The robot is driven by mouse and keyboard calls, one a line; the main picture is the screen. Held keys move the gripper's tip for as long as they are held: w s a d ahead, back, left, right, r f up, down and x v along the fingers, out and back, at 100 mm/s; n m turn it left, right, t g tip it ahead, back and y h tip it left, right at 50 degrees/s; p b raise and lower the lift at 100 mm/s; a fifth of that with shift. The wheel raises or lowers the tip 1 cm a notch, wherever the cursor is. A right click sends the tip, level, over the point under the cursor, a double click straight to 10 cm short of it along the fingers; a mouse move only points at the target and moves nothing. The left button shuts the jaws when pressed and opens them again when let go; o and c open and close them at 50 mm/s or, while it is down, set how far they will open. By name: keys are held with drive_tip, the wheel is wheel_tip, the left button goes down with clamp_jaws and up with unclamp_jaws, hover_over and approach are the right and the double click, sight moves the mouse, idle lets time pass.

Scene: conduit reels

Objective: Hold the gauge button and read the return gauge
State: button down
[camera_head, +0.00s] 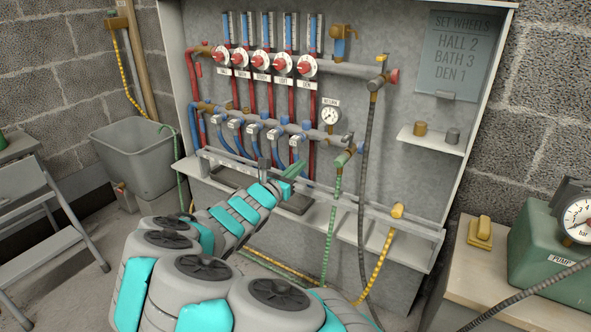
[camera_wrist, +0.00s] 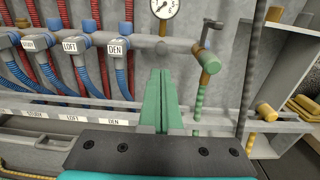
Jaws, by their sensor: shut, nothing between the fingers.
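The return gauge (camera_head: 330,116) is a small round white dial under a RETURN label, on the lower grey manifold pipe. In the wrist view the return gauge (camera_wrist: 164,7) is cut off by the top edge, and its needle and scale are too small to read. My gripper (camera_head: 298,168) has green fingers pressed together and empty, below and left of the gauge. In the wrist view my gripper (camera_wrist: 160,72) points up toward the pipe below the gauge; I cannot tell whether it touches anything.
A green-ended valve with a hose (camera_head: 344,157) hangs right of my gripper. Blue pipes with labelled valve heads (camera_head: 253,131) are on the left. A white ledge (camera_head: 390,218) runs across below. A green pump (camera_head: 555,255) with its own gauge stands at right.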

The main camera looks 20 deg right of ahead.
drive_tip(key=shift+s+a, duration=0.35)
drive_tip(key=shift+a, duration=0.15)
